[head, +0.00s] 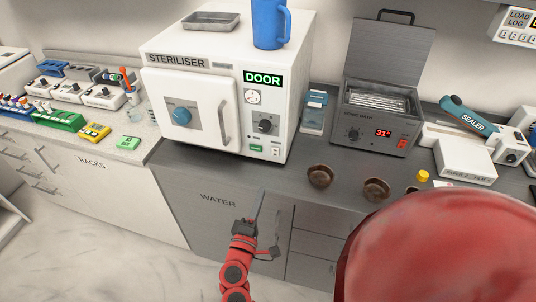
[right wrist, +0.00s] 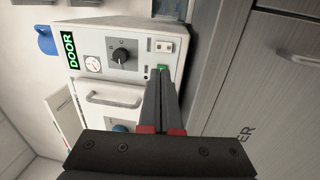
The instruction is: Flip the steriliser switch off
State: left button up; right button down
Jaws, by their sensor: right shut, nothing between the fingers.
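The steriliser (head: 190,75) is a white box on the counter with a closed front door and a green-lit "DOOR" display (head: 262,78). Its right panel carries a gauge, a dark knob (head: 265,126), a small green-lit part (head: 256,148) and a white switch-like fitting (head: 275,150). I cannot tell which of these is the switch, or its position. In the right wrist view, the white fitting (right wrist: 165,46) and green part (right wrist: 162,68) lie just beyond the fingertips. My right gripper (head: 261,194) is shut and empty, low in front of the steriliser and apart from it; it shows in the right wrist view (right wrist: 158,78).
A blue jug (head: 270,22) and metal tray (head: 211,21) stand on the steriliser. A sonic bath (head: 372,120) with its lid raised and a sealer (head: 465,115) stand to the right. Brown round objects (head: 320,176) line the counter front. Racks (head: 53,121) fill the left counter.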

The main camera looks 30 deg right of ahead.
aim_at(276, 151)
dwell(0.3)
jog(key=p+x, duration=0.5)
jog(key=x, duration=0.8)
jog(key=shift+s+d+r, duration=0.1)
jog(key=shift+d, duration=0.05)
jog(key=shift+w+d+p, duration=0.3)
